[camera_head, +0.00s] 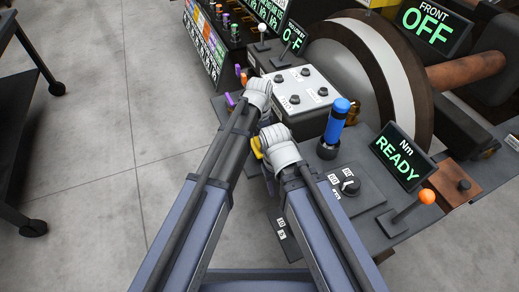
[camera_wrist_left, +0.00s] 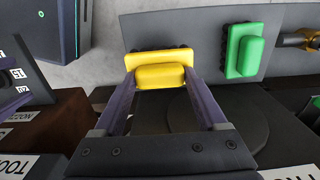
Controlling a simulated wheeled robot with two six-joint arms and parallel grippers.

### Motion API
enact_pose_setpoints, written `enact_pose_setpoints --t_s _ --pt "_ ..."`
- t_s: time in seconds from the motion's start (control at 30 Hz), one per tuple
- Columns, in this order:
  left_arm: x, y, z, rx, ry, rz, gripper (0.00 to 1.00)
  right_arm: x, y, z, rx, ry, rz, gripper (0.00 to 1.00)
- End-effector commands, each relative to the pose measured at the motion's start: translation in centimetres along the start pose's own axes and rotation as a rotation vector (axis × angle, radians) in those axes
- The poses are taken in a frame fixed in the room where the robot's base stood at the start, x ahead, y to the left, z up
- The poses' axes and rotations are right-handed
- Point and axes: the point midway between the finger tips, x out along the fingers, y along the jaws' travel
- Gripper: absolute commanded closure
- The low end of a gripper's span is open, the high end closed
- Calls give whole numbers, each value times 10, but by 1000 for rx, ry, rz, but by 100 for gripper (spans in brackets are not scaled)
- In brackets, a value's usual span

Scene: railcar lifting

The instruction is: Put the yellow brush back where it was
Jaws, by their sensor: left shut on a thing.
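In the left wrist view, the yellow brush (camera_wrist_left: 165,76) has a raised block-shaped handle, a flat yellow back and dark bristles at its edge. My left gripper (camera_wrist_left: 160,82) is shut on its handle, with one purple finger at each side. The brush overlaps a grey panel (camera_wrist_left: 200,28); I cannot tell whether it touches it. In the head view, a small yellow patch (camera_head: 257,147) shows between my two pale wrists; I cannot tell whether it is the brush. My right arm's wrist (camera_head: 281,150) is in view, but its fingers are not clear.
A green brush (camera_wrist_left: 243,50) is at the panel, right of the yellow one. In the head view, a blue-handled lever (camera_head: 338,121), a dial (camera_head: 349,185), an orange-knobbed lever (camera_head: 425,198) and a READY screen (camera_head: 402,157) stand right of my wrists. Open floor (camera_head: 110,150) lies left.

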Motion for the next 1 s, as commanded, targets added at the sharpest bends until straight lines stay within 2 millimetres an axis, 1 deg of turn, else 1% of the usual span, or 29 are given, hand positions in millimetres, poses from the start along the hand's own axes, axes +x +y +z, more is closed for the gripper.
enact_pose_setpoints --t_s 0.33,0.6,0.77,0.8,1.0 --pt "38 0 0 0 0 0 86 38 -3 -2 -1 0 5 50" --pt "36 0 0 0 0 0 86 36 -2 -2 -2 0 6 50" --pt "41 0 0 0 0 0 86 40 -3 -2 -2 0 6 50" --pt "39 0 0 0 0 0 22 39 -2 -2 -2 0 6 50" --pt "39 0 0 0 0 0 0 39 -2 -2 -2 0 6 50"
